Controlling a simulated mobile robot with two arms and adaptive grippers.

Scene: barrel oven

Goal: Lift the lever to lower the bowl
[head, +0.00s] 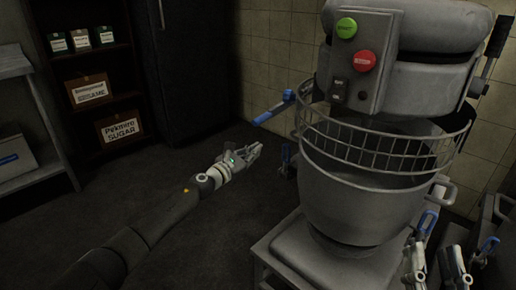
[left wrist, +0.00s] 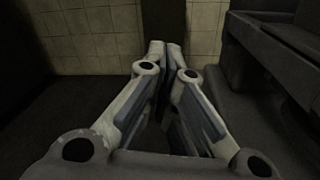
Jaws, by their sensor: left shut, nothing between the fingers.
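A lever with a blue grip (head: 274,109) sticks out from the mixer's left side, raised toward the camera's left. My left gripper (head: 254,151) is below and slightly left of the lever, apart from it. In the left wrist view its fingers (left wrist: 164,50) meet at the tips with nothing between them. My right gripper (head: 434,250) is at the lower right, near the bowl, its fingers apart and empty.
A green button (head: 346,27) and a red button (head: 365,61) are on the mixer's front panel. A shelf with boxes, including a sugar box (head: 120,128), stands at the back left. A black-handled lever (head: 495,40) is at the upper right. Open floor lies left of the mixer.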

